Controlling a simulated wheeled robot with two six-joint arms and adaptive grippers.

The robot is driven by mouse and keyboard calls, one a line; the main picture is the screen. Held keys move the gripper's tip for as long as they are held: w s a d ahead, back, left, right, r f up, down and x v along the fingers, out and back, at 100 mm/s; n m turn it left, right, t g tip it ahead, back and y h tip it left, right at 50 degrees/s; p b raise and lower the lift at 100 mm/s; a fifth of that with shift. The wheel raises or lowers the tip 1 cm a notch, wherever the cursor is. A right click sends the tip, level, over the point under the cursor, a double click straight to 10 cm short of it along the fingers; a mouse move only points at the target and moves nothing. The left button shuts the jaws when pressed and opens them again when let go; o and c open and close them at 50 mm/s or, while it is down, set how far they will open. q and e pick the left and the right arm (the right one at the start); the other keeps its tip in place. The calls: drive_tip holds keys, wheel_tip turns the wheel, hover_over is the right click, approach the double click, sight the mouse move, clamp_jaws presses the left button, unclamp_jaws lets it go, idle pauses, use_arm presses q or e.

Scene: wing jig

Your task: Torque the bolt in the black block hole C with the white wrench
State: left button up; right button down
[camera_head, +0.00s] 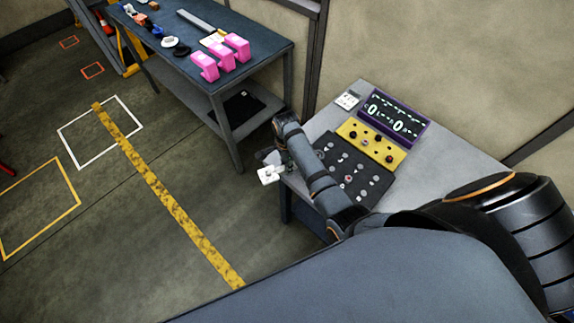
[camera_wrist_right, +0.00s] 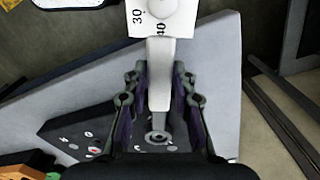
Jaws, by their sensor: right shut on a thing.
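The white wrench (camera_head: 269,175) is held by my right gripper (camera_head: 279,163), off the left edge of the grey table. In the right wrist view my right gripper (camera_wrist_right: 160,92) is shut on the shaft of the white wrench (camera_wrist_right: 160,75), and a white part marked 30 and 40 shows at the top. The black block (camera_head: 350,183) lies on the table, to the right of the gripper and partly behind my arm. It also shows at the bottom of the right wrist view (camera_wrist_right: 62,126). Its holes and bolts are too small to tell hole C apart. My left gripper is not in view.
A yellow block (camera_head: 371,141) and a purple display reading zeros (camera_head: 393,113) stand behind the black block on the grey table (camera_head: 455,165). A dark blue table (camera_head: 270,58) with pink parts (camera_head: 221,56) stands at the back.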

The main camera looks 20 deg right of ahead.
drive_tip(key=shift+w+f+m+b, duration=0.15)
drive_tip(key=shift+w+m+b, duration=0.25)
drive_tip(key=shift+w+m, duration=0.75)
drive_tip(key=shift+w, duration=0.1)
drive_tip(key=shift+d, duration=0.1)
drive_tip(key=shift+w+d+m+b, duration=0.2)
drive_tip(key=shift+w+m+b, duration=0.05)
drive_tip(key=shift+w+m, duration=0.35)
drive_tip(key=shift+w+d+m+b, duration=0.15)
drive_tip(key=shift+w+m+b, duration=0.1)
drive_tip(key=shift+w+m, duration=0.3)
drive_tip(key=shift+w, duration=0.1)
drive_tip(key=shift+w+d+m+b, duration=0.35)
drive_tip(key=shift+w+m, duration=0.25)
drive_tip(key=shift+w, duration=0.1)
drive_tip(key=shift+p, duration=0.35)
